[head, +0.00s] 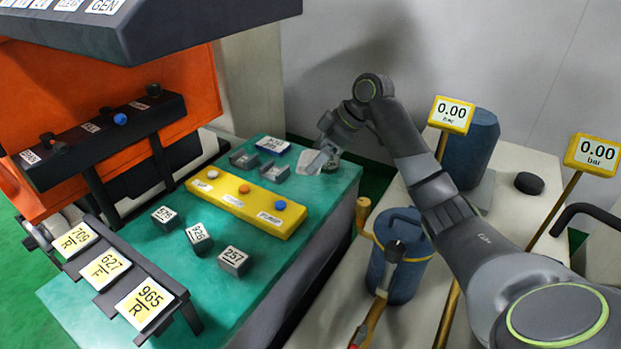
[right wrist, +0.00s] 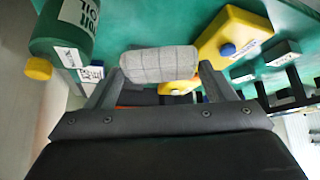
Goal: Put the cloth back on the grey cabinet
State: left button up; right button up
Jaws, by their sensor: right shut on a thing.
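A folded, light-grey checked cloth (right wrist: 160,64) is between the two fingers of my right gripper (right wrist: 158,88), which is shut on it. In the head view the right gripper (head: 328,150) is over the far right end of the teal-topped bench, and the pale cloth (head: 311,162) shows partly below it. Whether the cloth touches the bench top is not clear. A cream-topped cabinet or table (head: 545,205) stands to the right; I cannot tell whether it is the grey cabinet. My left gripper is not in view.
A yellow block with buttons (head: 245,203) and several small labelled blocks (head: 198,237) are on the teal bench (head: 180,285). A blue can (head: 398,255) and yellow gauges (head: 451,114) stand on the right. A green oil bottle (right wrist: 65,30) is beside the gripper in the wrist view.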

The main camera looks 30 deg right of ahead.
jog(key=f, duration=0.2)
jog(key=shift+s+f, duration=0.3)
jog(key=shift+s, duration=0.1)
jog(key=shift+f, duration=0.3)
jog(key=shift+w+f, duration=0.15)
jog(key=shift+f, duration=0.25)
notch_tip(320, 180, down, 3)
jog(key=shift+f+p, duration=0.1)
jog(key=shift+p, duration=0.2)
jog(key=o, duration=0.9)
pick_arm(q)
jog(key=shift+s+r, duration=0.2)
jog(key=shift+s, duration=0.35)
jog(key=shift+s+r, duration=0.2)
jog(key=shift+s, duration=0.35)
pick_arm(e)
jog(key=o, duration=0.4)
